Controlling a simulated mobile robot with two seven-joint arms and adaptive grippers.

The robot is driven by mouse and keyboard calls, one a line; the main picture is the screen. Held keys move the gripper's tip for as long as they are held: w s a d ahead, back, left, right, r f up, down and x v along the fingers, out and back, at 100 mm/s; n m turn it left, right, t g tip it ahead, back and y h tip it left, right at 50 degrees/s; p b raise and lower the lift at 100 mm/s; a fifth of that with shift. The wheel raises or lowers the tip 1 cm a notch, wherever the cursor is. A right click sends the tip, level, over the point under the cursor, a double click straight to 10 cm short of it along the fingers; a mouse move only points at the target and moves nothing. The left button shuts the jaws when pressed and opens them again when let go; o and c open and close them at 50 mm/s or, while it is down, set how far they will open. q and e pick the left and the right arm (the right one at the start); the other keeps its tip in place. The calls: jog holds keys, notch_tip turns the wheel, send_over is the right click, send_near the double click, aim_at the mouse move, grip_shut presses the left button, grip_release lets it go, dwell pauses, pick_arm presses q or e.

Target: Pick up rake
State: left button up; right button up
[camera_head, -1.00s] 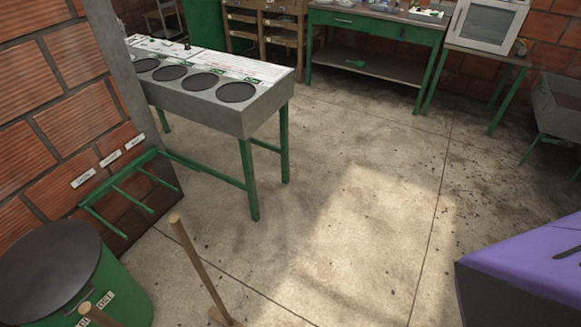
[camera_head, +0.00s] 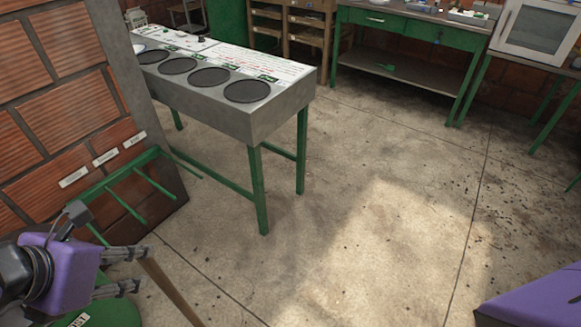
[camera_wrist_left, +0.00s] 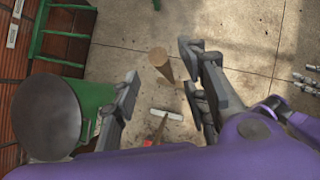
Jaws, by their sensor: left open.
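A wooden pole (camera_head: 170,289), which looks like the rake's handle, stands tilted at the lower left in the head view. Its round top end (camera_wrist_left: 158,57) shows in the left wrist view between the fingers of my left gripper (camera_head: 137,270). The gripper is open, with one finger on each side of the pole; I cannot tell whether either touches it. The pole's lower end is hidden. A tool head with white and red parts (camera_wrist_left: 166,115) lies lower down; I cannot tell whether it joins the pole. Grey fingers, apparently my right gripper (camera_wrist_left: 303,75), show at the right edge.
A green bin with a dark lid (camera_wrist_left: 45,117) stands close to the left gripper. A green wall rack (camera_head: 128,190) is behind it. A metal bench with round dark plates (camera_head: 245,122) stands farther back. The concrete floor (camera_head: 350,240) at centre right is clear.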

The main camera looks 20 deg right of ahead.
aim_at(145, 259)
pick_arm(q)
jog(key=x, duration=0.6)
jog(key=shift+w+f, duration=0.25)
jog(key=shift+d, duration=0.1)
grip_shut()
